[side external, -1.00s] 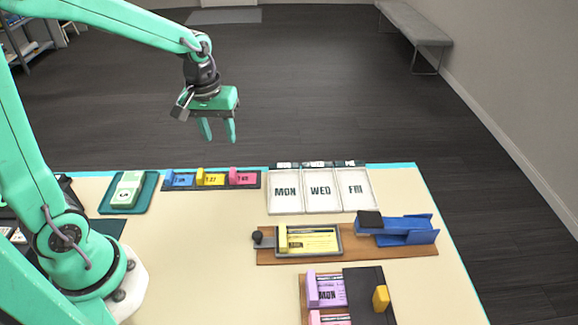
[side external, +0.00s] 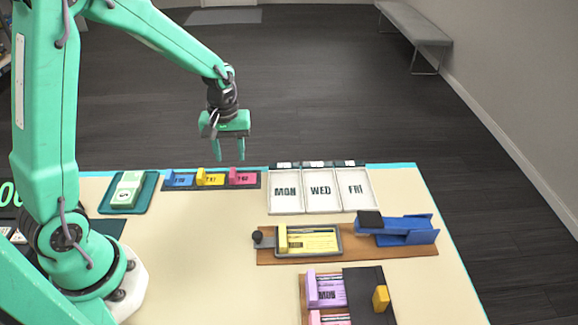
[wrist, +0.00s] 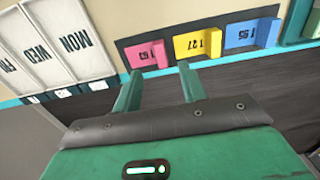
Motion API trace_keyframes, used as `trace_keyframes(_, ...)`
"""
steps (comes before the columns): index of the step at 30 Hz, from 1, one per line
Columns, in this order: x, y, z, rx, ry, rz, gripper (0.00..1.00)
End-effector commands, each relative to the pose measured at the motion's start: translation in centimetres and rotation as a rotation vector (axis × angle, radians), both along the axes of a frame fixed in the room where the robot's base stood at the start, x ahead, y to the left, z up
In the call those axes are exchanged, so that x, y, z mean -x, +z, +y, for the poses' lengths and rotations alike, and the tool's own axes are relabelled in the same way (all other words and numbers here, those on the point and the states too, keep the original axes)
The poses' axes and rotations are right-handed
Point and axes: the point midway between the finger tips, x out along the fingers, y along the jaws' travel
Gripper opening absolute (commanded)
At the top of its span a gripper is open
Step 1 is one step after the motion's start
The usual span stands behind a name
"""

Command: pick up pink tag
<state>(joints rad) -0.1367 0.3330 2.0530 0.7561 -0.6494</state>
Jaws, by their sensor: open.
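The pink tag (side external: 243,177) lies at the right end of a dark strip holder (side external: 216,187), beside a yellow tag (side external: 211,177) and a blue tag (side external: 180,179). In the wrist view the pink tag (wrist: 147,54) is upside down, just beyond the fingertips, with the yellow tag (wrist: 198,43) and blue tag (wrist: 252,34) to its right. My gripper (side external: 229,156) is open and empty, pointing down above the pink tag's end of the holder. In the wrist view its two fingers (wrist: 160,72) point toward the holder, apart from the tags.
White trays marked MON, WED and FRI (side external: 304,206) stand right of the holder. A wooden board (side external: 350,257) carries a yellow card and a blue chute (side external: 400,226). Purple and pink cards lie at the front right. A green tray (side external: 150,203) stands left. The middle table is clear.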

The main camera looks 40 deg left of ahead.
Motion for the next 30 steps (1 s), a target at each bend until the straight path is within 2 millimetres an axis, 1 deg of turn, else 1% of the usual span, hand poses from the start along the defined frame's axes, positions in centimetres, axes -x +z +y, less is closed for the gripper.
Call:
trace_keyframes(3, 0.0, -0.7, 0.0, 0.0, 0.0, 0.001, 0.42)
trace_keyframes(11, 0.0, -1.0, 0.1, 0.0, 0.0, 0.001, 0.42)
trace_keyframes(14, 0.0, -1.7, 0.1, 0.0, 0.0, 0.001, 0.42)
trace_keyframes(24, -0.2, -5.2, 0.4, 0.0, -0.001, 0.001, 0.42)
trace_keyframes(30, -0.2, -5.9, 0.4, 0.0, -0.001, 0.0, 0.42)
